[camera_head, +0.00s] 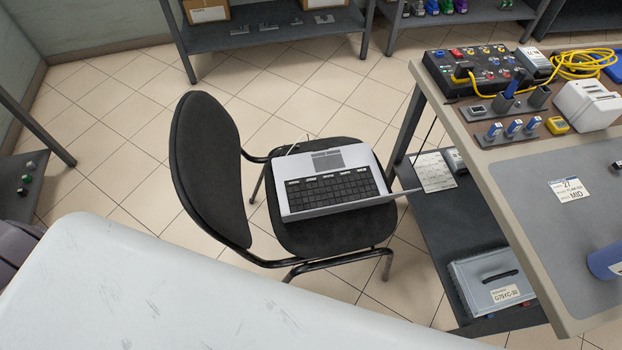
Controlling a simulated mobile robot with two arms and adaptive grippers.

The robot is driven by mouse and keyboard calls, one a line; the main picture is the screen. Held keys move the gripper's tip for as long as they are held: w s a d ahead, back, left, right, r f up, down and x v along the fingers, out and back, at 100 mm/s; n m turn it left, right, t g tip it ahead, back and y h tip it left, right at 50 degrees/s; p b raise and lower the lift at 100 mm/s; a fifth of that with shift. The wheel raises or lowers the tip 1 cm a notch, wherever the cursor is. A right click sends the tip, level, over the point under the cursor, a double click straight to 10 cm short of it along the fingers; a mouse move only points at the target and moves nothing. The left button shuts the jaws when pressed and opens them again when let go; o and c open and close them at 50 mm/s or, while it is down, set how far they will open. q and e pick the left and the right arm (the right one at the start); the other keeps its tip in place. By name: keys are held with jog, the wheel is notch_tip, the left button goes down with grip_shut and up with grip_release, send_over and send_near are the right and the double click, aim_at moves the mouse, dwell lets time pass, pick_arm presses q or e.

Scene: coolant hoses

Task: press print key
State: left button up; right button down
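No print key can be made out for certain. A white boxy device (588,106), perhaps a label printer, stands on the workbench at the right; its keys are too small to tell. A grey laptop-like device (328,161) with a black keyboard (332,190) rests on the seat of a black chair; its key markings cannot be read. Neither of my grippers is in view.
The workbench (545,207) holds a black socket panel (466,66), a coiled yellow cable (583,64), a yellow gadget (557,125) and a paper label (569,189). The black chair (212,160) stands left of it. A grey case (492,283) sits on the lower shelf. Tiled floor lies open behind.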

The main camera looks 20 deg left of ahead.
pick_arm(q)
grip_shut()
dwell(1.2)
